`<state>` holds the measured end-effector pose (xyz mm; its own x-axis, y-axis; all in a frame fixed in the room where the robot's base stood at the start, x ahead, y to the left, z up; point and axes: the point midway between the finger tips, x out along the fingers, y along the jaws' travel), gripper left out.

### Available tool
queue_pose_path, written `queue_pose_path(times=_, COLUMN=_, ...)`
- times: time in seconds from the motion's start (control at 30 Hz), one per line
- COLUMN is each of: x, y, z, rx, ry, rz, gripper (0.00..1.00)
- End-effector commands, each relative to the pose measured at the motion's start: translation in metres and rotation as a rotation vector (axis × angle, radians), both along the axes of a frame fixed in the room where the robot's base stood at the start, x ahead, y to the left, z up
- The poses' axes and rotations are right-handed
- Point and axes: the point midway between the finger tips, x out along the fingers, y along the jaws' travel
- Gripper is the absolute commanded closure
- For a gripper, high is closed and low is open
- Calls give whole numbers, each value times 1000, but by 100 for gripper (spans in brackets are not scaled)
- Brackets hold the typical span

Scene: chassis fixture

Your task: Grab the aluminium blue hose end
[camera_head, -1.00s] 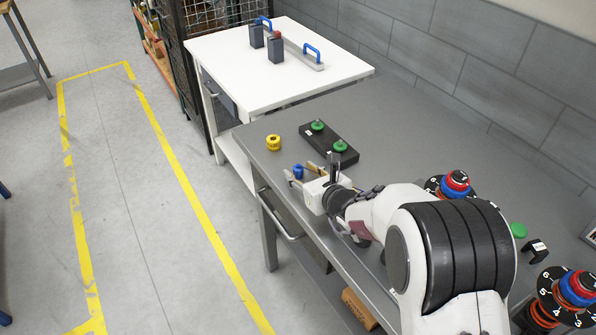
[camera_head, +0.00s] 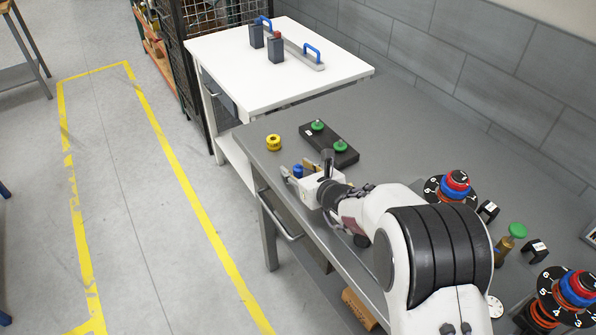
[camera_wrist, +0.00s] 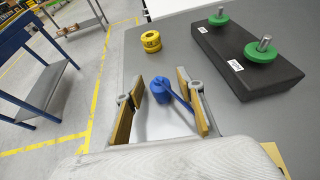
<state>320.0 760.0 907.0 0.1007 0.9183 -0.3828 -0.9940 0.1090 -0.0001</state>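The blue hose end (camera_wrist: 161,91) stands on the grey table between my gripper's two fingers in the wrist view. It has a round blue body with a blue strip running down to the right, close to the right finger. In the head view the blue hose end (camera_head: 298,171) shows beside my gripper (camera_head: 300,176) near the table's front left edge. In the wrist view my gripper (camera_wrist: 162,103) is open, with a gap between the left finger and the blue part. Whether the right finger touches the part I cannot tell.
A yellow ring part (camera_wrist: 151,41) lies beyond the gripper. A black block (camera_wrist: 248,60) with two green knobs stands to the right. The table's left edge is close. Numbered dials (camera_head: 451,189) and a brass part with a green top (camera_head: 511,238) are further right.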

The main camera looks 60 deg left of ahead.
Motion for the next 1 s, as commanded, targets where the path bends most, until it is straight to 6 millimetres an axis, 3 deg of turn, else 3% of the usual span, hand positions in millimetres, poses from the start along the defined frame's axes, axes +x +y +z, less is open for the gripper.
queue_pose_path(times=0.03, x=0, y=0, z=0, rx=0, ry=0, rz=0, gripper=77)
queue_pose_path(times=0.13, x=0, y=0, z=0, rx=0, ry=0, rz=0, gripper=100)
queue_pose_path(times=0.67, x=0, y=0, z=8, rx=3, ry=0, rz=0, gripper=100)
queue_pose_path(times=1.0, x=0, y=0, z=47, rx=4, ry=-1, rz=0, gripper=100)
